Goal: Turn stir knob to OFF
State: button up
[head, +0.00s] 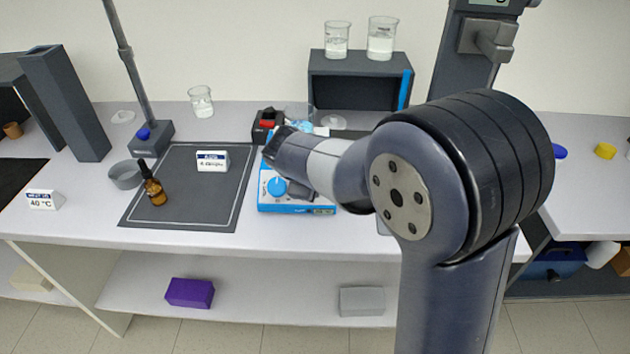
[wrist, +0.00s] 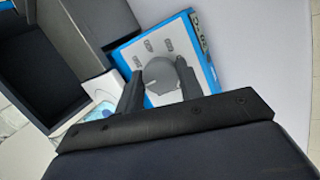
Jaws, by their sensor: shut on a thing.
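The stirrer, a blue-and-white box (head: 325,209), stands on the bench right of the dark mat, with a round blue knob (head: 277,187) on its front face. In the wrist view, the white panel of the box (wrist: 153,37) carries small grey markings and a dark grey knob (wrist: 160,74). My gripper (wrist: 162,82) is shut on that dark knob, one finger on each side. In the head view my gripper (head: 296,188) is at the stirrer and hides the dark knob. I cannot read the markings or tell which setting the knob points to.
A dark mat (head: 190,205) holds a brown dropper bottle (head: 154,188) and a label card (head: 213,161). A black-and-red device (head: 267,123) stands behind the stirrer. A dark shelf box (head: 358,65) with beakers on top is at the back. The bench front is clear.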

dwell(0.3)
jog(key=o, duration=1)
jog(key=shift+r, duration=0.1)
jog(key=v, duration=1)
jog(key=shift+s+a+r, duration=0.15)
jog(key=shift+s+r, duration=0.05)
jog(key=shift+r, duration=0.1)
jog(key=x, duration=1.1)
